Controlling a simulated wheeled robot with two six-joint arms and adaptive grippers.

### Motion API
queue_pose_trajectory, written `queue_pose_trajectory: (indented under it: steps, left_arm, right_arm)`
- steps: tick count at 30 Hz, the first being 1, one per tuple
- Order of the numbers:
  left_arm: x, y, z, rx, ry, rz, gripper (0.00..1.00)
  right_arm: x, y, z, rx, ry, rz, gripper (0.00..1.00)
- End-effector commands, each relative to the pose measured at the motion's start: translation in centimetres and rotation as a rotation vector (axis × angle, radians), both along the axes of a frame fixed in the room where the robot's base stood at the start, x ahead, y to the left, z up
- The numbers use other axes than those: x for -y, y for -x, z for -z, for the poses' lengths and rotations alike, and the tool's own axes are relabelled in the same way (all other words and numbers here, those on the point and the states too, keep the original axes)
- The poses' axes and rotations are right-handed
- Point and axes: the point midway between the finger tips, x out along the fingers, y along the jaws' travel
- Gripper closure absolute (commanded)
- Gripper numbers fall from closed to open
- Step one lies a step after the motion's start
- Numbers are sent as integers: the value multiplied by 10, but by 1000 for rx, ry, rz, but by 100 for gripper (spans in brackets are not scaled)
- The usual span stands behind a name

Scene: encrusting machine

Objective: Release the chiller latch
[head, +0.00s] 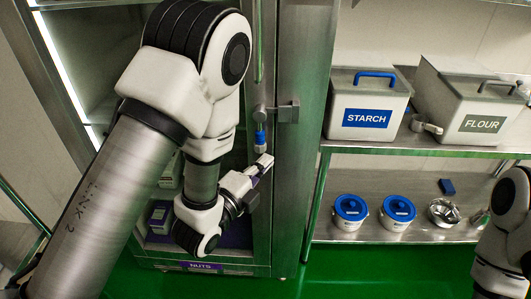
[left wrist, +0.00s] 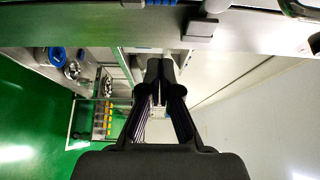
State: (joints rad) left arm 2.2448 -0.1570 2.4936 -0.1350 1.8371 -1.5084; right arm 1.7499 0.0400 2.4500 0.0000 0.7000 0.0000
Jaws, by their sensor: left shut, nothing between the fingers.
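The chiller (head: 300,60) is a steel cabinet with a glass door, left of centre in the head view. Its latch (head: 286,112) sits on the door's right-hand frame, with a short lever hanging down to a blue grip (head: 260,138). My left gripper (head: 264,163) is shut and empty, its tips just below the blue grip; whether they touch it I cannot tell. In the left wrist view the shut fingers (left wrist: 160,68) point toward the steel frame, where a latch block (left wrist: 201,29) and a bit of blue show at the top. My right gripper is not in view.
Right of the chiller, an upper shelf (head: 440,147) holds a starch bin (head: 345,100) and a flour bin (head: 455,120). A lower shelf holds two blue-lidded tubs (head: 350,220) (head: 397,222) and a metal bowl (head: 443,212). My right arm is at the right edge.

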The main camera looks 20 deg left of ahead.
Motion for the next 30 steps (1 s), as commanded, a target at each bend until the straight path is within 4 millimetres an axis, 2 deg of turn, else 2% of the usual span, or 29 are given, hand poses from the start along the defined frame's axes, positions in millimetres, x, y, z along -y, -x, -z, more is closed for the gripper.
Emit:
queue_pose_trajectory:
  steps: [1,9,10,11,16,18,21,25,30]
  left_arm:
    - [2,-5,11,9,-1,0,100]
    - [8,-29,10,8,-1,-1,100]
    - [10,-37,-1,3,0,0,100]
    - [12,-43,-3,1,0,1,100]
    - [20,-79,-3,1,1,-1,100]
    - [2,-75,-2,-5,9,-7,100]
    - [-11,-74,-1,-3,7,-6,100]
    - [-19,-73,0,-1,4,-3,100]
    - [-20,-72,1,-1,0,0,100]
  right_arm:
    - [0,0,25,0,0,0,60]
    - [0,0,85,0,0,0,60]
    - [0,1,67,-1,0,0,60]
    - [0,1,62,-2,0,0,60]
    - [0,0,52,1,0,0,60]
    - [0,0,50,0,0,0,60]
    - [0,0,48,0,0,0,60]
    - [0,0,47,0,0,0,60]
    - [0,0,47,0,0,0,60]
